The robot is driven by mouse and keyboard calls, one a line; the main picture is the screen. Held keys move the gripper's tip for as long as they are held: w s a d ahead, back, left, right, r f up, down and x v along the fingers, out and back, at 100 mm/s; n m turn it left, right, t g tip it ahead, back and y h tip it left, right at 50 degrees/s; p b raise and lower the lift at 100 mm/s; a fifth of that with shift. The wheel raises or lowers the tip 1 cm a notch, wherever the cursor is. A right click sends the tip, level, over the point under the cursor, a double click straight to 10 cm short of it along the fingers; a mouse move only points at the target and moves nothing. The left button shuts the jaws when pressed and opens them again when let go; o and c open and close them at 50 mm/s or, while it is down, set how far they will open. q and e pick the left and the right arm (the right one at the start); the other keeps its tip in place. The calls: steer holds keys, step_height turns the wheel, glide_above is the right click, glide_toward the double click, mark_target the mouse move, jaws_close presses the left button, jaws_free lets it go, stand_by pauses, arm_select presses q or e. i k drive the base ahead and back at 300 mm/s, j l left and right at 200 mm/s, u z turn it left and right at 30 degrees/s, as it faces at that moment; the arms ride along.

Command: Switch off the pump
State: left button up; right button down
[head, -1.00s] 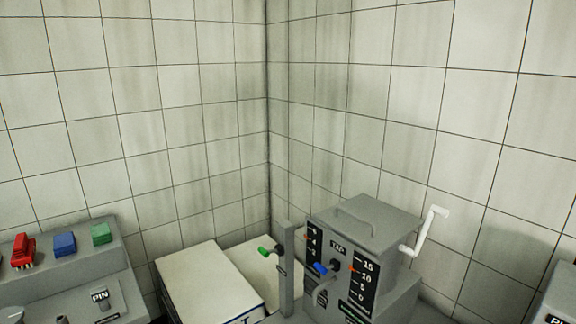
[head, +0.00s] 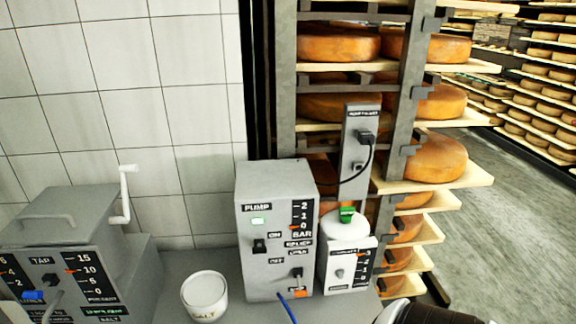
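The pump (head: 256,184) is an upright grey box labelled PUMP, right of the middle in the head view. A green indicator (head: 258,221) on its front is lit. Below it is a small black switch (head: 260,246) with an ON label beside it. A small lever (head: 298,273) is at the lower right of the front, and a blue line (head: 289,308) runs from the bottom. Neither of my grippers is in view.
A white salt pot (head: 204,294) stands left of the pump. A grey TAP box (head: 70,211) with a white crank is at far left. Right of the pump is a white unit (head: 346,238) with a green knob. A socket post (head: 355,170) and cheese racks (head: 411,75) are behind.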

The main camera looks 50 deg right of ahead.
mark_target(259, 247)
steer(key=z, duration=0.4)
steer(key=l+z, duration=0.1)
steer(key=z, duration=0.3)
steer(key=i+z, duration=0.1)
steer(key=z, duration=0.65)
